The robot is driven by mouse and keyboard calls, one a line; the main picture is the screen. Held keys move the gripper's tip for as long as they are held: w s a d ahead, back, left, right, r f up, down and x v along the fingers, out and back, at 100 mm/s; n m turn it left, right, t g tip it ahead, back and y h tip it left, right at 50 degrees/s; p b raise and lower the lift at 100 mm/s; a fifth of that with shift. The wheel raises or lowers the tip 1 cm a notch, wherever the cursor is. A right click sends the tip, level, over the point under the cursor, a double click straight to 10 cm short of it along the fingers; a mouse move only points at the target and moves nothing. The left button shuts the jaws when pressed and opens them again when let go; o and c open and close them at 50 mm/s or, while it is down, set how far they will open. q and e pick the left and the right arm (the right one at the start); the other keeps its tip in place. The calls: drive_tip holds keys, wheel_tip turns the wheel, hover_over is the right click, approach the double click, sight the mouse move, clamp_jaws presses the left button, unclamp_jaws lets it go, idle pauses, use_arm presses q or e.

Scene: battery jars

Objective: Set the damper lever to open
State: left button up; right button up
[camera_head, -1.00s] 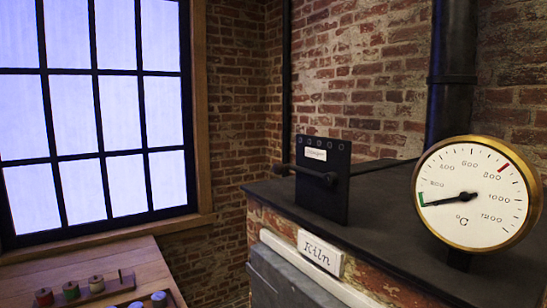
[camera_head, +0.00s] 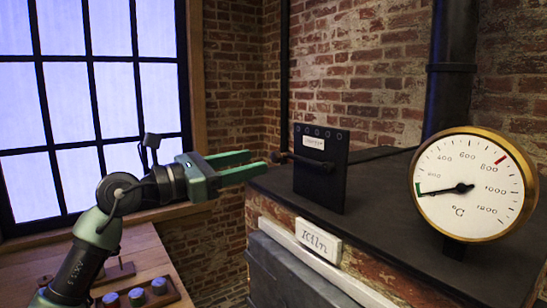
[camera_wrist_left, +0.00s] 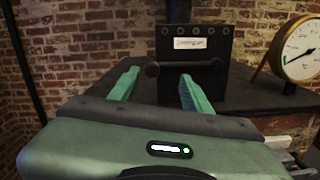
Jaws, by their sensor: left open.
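The damper lever (camera_head: 300,160) is a dark rod with a round knob at its left end, on an upright black plate (camera_head: 320,183) with a white label. The plate stands on the kiln's dark top. The lever lies nearly level, its knob pointing left. My left gripper (camera_head: 257,163) is open, its two green fingers pointing at the knob from the left. In the left wrist view the knob (camera_wrist_left: 152,69) shows beyond and between the fingertips (camera_wrist_left: 160,75). Whether a finger touches it, I cannot tell. My right gripper is not in view.
A round brass-rimmed gauge (camera_head: 472,188) stands on the kiln top (camera_head: 400,215) at the right. A "Kiln" sign (camera_head: 318,241) is on the kiln's front edge. A wooden table (camera_head: 150,250) with spools stands at lower left, below the window. A black pipe (camera_head: 447,90) rises behind.

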sight(272, 156)
use_arm(q)
drive_tip(key=shift+y, duration=0.5)
drive_tip(key=p+x, duration=0.1)
drive_tip(key=x, duration=0.1)
drive_tip(key=p+x, duration=0.1)
drive_tip(key=x, duration=0.1)
drive_tip(key=w+p+x, duration=0.1)
drive_tip(key=x, duration=0.1)
drive_tip(key=shift+w+a+r, duration=0.1)
drive_tip(key=shift+a+r, duration=0.05)
drive_tip(key=shift+r, duration=0.05)
drive_tip(key=shift+w+d+f, duration=0.1)
drive_tip(key=shift+w+d, duration=0.2)
drive_tip(key=shift+d, duration=0.15)
clamp_jaws()
idle(0.5)
